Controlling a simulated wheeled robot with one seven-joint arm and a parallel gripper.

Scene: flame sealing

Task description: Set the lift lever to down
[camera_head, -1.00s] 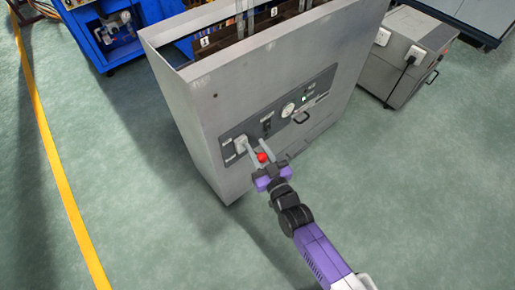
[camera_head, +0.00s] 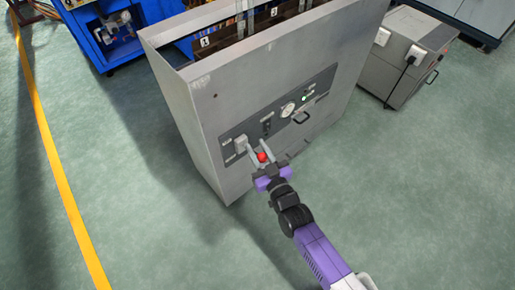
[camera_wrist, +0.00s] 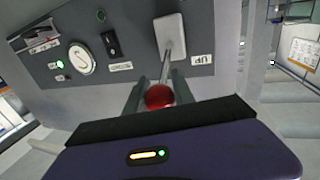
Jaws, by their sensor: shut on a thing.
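The lift lever is a metal rod (camera_wrist: 168,62) with a red ball knob (camera_wrist: 159,96), rising from a pale base plate (camera_wrist: 170,34) on the cabinet's dark control panel. The red knob also shows in the head view (camera_head: 262,157), near the panel's left end. My gripper (camera_head: 260,152) reaches the lever from the front. In the wrist view its two grey fingers (camera_wrist: 158,92) stand on either side of the knob, shut on it. A label reading UP (camera_wrist: 202,60) is upside down beside the lever base. The lever's exact angle is hard to tell.
The grey cabinet (camera_head: 205,130) also carries a black switch (camera_wrist: 111,43), a round gauge (camera_wrist: 81,58) and a lit green lamp (camera_wrist: 59,64). A grey box unit (camera_head: 407,60) stands right, a blue machine (camera_head: 100,45) behind left. The green floor around is clear.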

